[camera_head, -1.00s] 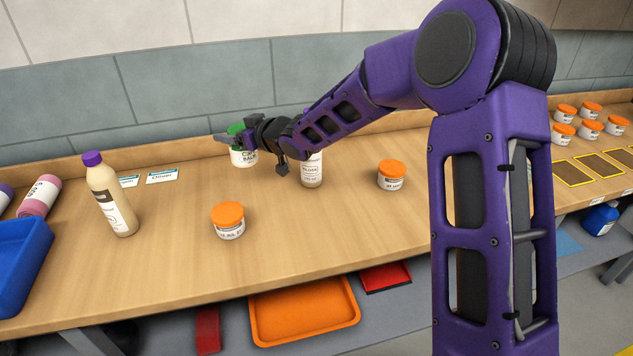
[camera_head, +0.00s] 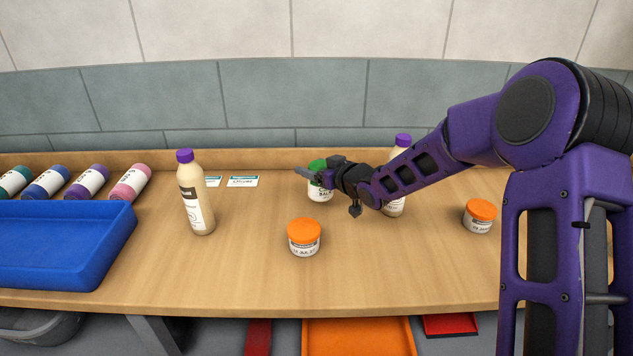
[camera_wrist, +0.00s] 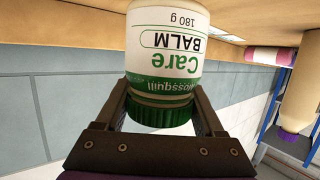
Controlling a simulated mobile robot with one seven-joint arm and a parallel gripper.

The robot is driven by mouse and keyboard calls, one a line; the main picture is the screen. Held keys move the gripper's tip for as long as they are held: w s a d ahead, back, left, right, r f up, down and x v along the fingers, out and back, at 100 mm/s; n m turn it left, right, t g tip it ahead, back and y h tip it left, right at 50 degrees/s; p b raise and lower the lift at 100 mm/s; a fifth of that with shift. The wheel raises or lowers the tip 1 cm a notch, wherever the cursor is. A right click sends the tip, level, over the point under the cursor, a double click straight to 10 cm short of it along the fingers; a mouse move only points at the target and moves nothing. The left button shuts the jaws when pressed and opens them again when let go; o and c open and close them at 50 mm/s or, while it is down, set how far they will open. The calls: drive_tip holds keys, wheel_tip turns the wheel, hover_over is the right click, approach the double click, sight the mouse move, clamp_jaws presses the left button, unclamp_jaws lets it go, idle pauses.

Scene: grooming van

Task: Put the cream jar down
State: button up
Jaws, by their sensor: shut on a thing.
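The cream jar (camera_head: 320,194), white with a green lid and a "Care BALM" label, is near the back of the wooden bench. The jar looks upright in the head view. I cannot tell whether its base touches the bench.
An orange-lidded jar (camera_head: 304,238) stands in front, another (camera_head: 480,216) at right. A purple-capped bottle (camera_head: 195,195) stands left; another (camera_head: 397,200) is partly behind my arm. Two label cards (camera_head: 242,182) lie at the back.

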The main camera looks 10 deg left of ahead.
drive_tip(key=shift+f, duration=1.65)
drive_tip(key=shift+f+b, duration=0.25)
drive_tip(key=shift+b, duration=0.2)
drive_tip(key=o, duration=1.6)
drive_tip(key=shift+c, duration=0.2)
drive_tip(key=shift+r, duration=0.1)
drive_tip(key=shift+r+p, duration=0.2)
drive_tip(key=shift+p, duration=0.1)
drive_tip(key=v, duration=1.2)
drive_tip(key=shift+p, duration=0.45)
drive_tip(key=shift+d, duration=0.15)
